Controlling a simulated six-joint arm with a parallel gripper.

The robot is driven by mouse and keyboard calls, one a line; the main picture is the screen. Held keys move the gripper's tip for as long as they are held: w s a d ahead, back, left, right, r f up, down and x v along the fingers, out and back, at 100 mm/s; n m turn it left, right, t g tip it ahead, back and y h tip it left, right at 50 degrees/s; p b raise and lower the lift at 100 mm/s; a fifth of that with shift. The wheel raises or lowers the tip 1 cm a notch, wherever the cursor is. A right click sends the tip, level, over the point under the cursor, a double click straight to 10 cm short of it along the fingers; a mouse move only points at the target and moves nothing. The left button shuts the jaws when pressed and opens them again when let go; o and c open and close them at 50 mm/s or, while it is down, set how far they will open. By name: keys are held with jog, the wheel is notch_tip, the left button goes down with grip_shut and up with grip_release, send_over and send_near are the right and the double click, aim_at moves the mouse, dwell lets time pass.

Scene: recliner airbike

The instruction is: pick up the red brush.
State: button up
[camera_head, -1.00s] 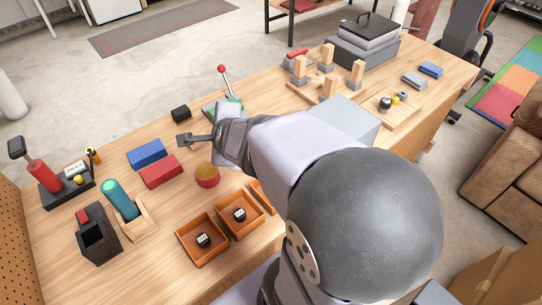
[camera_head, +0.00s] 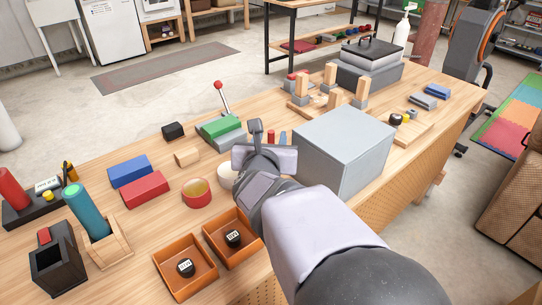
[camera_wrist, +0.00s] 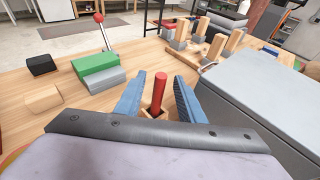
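A red upright cylinder (camera_wrist: 160,95), perhaps a handle, stands in a wooden holder (camera_wrist: 147,114) straight ahead of my gripper (camera_wrist: 158,80) in the wrist view. My gripper is open. Its two fingers lie either side of the cylinder in the picture, with nothing visibly held. I cannot tell how deep the cylinder is between them. In the head view my gripper (camera_head: 268,142) is beside the grey box, and a red tip (camera_head: 271,137) shows behind it. Another red cylinder (camera_head: 12,188) stands in a black tray at the far left. I cannot tell which is the brush; no bristles show.
A large grey box (camera_head: 345,150) stands close to my gripper's right. A green-and-grey lever unit (camera_head: 220,128) is to the left. Red (camera_head: 145,188) and blue (camera_head: 130,170) blocks and two orange trays (camera_head: 205,262) lie further left.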

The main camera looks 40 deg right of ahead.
jog(key=shift+b+x, duration=0.4)
jog(key=shift+x, duration=2.05)
grip_shut()
